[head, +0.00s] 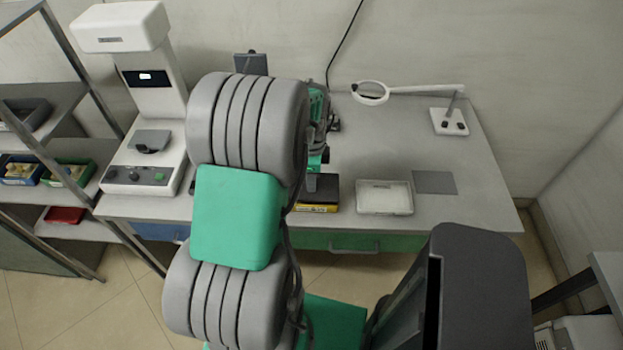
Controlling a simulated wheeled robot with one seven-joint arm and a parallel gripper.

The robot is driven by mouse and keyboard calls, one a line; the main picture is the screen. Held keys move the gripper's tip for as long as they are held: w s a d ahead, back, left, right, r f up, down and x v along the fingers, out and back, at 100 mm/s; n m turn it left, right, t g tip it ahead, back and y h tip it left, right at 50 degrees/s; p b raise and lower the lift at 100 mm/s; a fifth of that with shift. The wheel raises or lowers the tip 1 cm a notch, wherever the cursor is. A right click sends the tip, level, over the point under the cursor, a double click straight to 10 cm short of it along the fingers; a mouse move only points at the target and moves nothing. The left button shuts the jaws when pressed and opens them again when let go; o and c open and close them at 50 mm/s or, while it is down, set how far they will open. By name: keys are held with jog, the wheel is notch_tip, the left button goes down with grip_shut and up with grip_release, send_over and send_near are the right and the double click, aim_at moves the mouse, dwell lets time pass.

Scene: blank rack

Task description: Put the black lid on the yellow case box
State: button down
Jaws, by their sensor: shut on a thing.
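The yellow case box (319,208) stands near the front edge of the grey table, with only a narrow yellow front strip showing. The black lid (328,190) shows as a dark flat shape right over the box. I cannot tell whether it rests fully on the rim or is held just above it. My gripper (311,184) points down at the left part of the lid and is shut on it. My arm hides the left side of the box and lid and most of the gripper.
A white tray (384,197) lies just right of the box, with a grey mat (434,182) beyond it. A magnifier lamp (449,121) stands at the back right. A tall white instrument (146,165) stands at the left.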

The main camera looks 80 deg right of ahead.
jog(key=shift+f+b, duration=0.55)
jog(key=shift+f, duration=0.25)
jog(key=c, duration=1.2)
grip_release()
notch_tip(320, 180, up, 8)
jog(key=shift+f+b, duration=0.1)
jog(key=shift+b, duration=0.35)
